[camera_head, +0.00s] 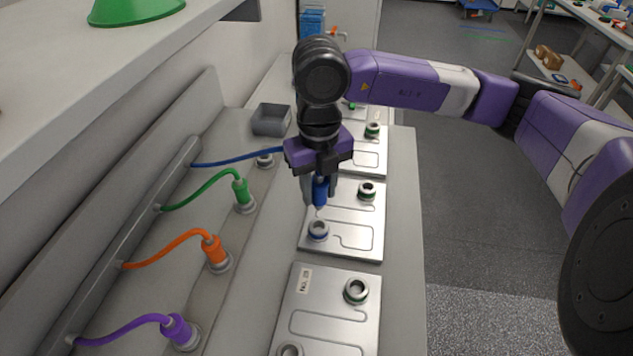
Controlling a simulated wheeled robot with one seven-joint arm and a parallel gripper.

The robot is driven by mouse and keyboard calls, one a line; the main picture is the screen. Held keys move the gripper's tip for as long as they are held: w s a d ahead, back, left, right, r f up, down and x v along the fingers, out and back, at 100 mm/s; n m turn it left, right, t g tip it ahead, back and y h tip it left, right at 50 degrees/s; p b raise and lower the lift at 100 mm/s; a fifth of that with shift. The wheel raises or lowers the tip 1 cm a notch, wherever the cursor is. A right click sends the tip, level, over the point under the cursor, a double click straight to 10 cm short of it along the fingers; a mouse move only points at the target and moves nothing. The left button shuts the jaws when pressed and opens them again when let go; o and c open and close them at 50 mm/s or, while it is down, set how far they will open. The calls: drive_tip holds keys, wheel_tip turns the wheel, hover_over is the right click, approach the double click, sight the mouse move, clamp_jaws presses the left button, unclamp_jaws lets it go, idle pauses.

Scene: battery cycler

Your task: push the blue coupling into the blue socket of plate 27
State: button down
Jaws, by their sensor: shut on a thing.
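My gripper (320,190) is shut on the blue coupling (320,191) and holds it upright, pointing down. A blue cable (235,159) runs from the rail at the left towards the gripper and passes behind it. Just below the coupling's tip is a socket with a blue ring (318,231), at the left of a metal plate (352,236). The coupling appears apart from the socket, slightly above and beyond it. The same plate has a green-ringed socket (367,191) at its far right. No number is readable on this plate.
Green (242,192), orange (214,250) and purple (178,330) couplings sit in holders at the left, with cables. A nearer plate (325,318) and a farther plate (373,157) flank the middle one. A grey bin (271,120) stands behind. A shelf overhangs at upper left.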

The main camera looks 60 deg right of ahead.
sight(318, 209)
drive_tip(key=shift+f+b, duration=0.95)
drive_tip(key=shift+f, duration=1.85)
drive_tip(key=shift+f+b, duration=0.3)
drive_tip(key=shift+b, duration=0.85)
drive_tip(key=shift+f+b, duration=1.55)
drive_tip(key=shift+b, duration=0.7)
drive_tip(key=shift+c, duration=2.4)
unclamp_jaws()
drive_tip(key=shift+r, duration=0.1)
drive_tip(key=shift+r, duration=3.85)
